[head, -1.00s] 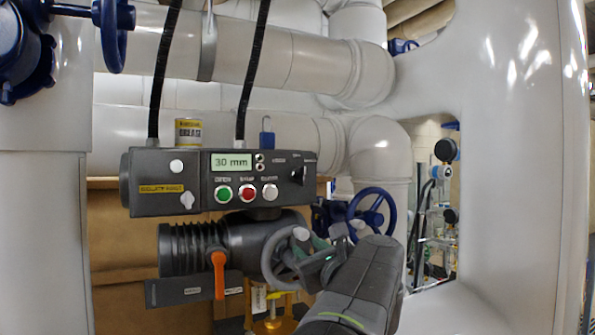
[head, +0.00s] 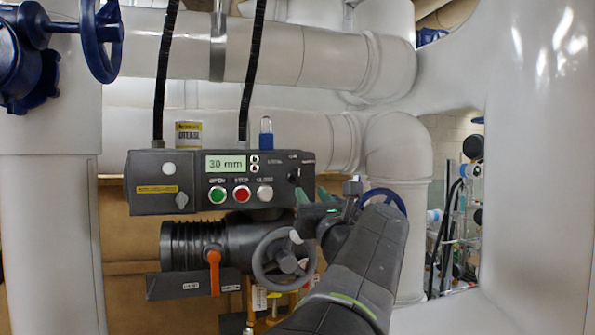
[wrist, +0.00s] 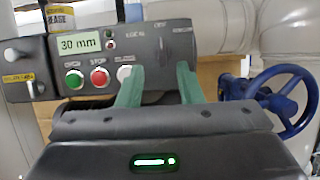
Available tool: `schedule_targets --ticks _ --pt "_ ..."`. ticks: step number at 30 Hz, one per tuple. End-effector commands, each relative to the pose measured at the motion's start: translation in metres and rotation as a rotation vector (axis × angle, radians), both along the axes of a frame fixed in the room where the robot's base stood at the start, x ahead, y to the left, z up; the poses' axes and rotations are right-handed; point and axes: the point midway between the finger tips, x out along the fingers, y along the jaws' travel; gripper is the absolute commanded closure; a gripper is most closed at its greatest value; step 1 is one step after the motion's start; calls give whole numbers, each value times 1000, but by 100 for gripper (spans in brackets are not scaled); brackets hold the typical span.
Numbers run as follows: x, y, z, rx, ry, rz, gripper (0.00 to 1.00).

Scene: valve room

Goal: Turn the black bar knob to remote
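The black bar knob (head: 294,175) is on the right part of the dark control box (head: 145,202), below and between small white labels. In the wrist view the knob (wrist: 162,46) is dark on dark, above and between my fingers; its exact angle is hard to tell. The label at its right (wrist: 183,30) seems to read remote. My gripper (head: 313,198) is just below and right of the knob in the head view. In the wrist view its two green fingers (wrist: 159,80) are apart with nothing held, and the gripper is not touching the knob.
A green, a red and a white button (head: 265,193) lie left of the knob, under a 30 mm display (head: 226,163). A grey handwheel (head: 258,268) and an orange lever (head: 215,272) sit below. A blue handwheel (wrist: 285,98) stands at the right.

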Motion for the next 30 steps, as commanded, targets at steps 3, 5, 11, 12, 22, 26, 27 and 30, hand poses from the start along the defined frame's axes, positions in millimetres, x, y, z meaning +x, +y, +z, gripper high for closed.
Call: schedule_targets --ticks 3,5,11,12,22,26,27,30 --pt "24 9 13 1 1 5 67" --pt "36 12 18 1 2 5 67" --pt "71 24 33 -1 2 3 67" --pt "77 25 35 0 2 2 67" --pt "98 32 43 -1 1 1 67" --pt "98 32 42 -1 1 0 67" --pt "98 32 43 -1 1 0 67" --pt "98 32 42 -1 1 0 75"
